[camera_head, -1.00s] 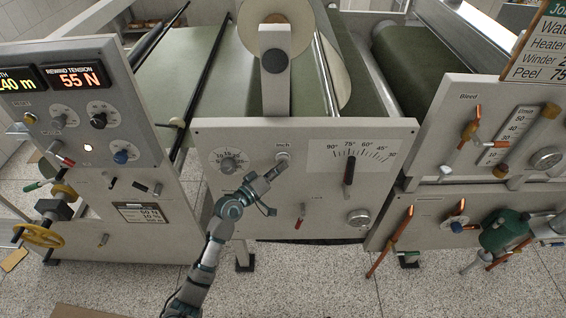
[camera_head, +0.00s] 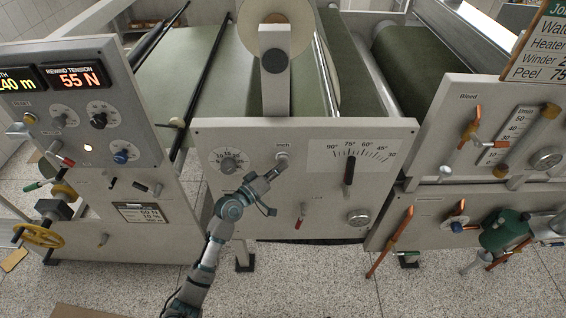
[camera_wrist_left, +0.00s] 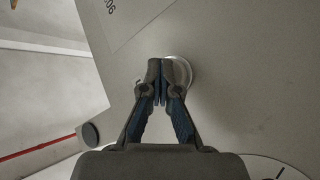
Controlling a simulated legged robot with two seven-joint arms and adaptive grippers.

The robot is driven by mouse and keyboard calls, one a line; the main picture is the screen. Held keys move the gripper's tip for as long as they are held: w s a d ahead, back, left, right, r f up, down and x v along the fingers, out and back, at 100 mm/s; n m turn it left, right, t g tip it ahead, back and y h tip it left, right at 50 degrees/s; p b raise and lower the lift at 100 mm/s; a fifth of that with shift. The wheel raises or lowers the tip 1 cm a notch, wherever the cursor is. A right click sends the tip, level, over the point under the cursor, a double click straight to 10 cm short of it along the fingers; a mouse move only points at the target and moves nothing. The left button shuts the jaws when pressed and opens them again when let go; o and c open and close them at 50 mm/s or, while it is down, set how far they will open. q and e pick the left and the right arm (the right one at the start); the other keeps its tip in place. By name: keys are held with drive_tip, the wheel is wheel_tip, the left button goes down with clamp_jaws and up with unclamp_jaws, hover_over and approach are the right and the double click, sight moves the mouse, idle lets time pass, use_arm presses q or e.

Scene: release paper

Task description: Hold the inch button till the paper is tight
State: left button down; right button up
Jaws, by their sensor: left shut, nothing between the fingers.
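The button labelled Inch (camera_head: 283,156) is on the grey middle panel (camera_head: 330,205). My left gripper (camera_head: 281,165) is shut, with nothing between its fingers, and its tips are at the button. In the left wrist view the closed fingertips (camera_wrist_left: 162,70) overlap the round pale button (camera_wrist_left: 181,72) and hide part of it. How far the button is pressed cannot be told. The cream paper roll (camera_head: 275,22) is above the panel, behind a grey upright bracket. A narrow pale strip of paper (camera_head: 331,75) shows beside it. My right gripper is not in view.
A numbered dial (camera_head: 228,161) is left of the button. An angle scale with a dark lever (camera_head: 348,172) and a red-tipped lever (camera_head: 300,216) are to its right. A display panel (camera_head: 70,78) reads REWIND TENSION 55 N. Speckled floor lies below.

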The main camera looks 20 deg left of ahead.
use_arm(q)
drive_tip(key=shift+s, duration=0.1)
drive_tip(key=shift+s+d+p, duration=0.4)
drive_tip(key=shift+s+p, duration=0.15)
drive_tip(key=shift+s, duration=0.2)
drive_tip(key=s+p, duration=0.1)
drive_tip(key=s, duration=0.1)
drive_tip(key=s+d+p, duration=0.1)
drive_tip(key=s, duration=0.1)
drive_tip(key=shift+s+d, duration=0.15)
drive_tip(key=shift+s, duration=0.25)
idle(0.4)
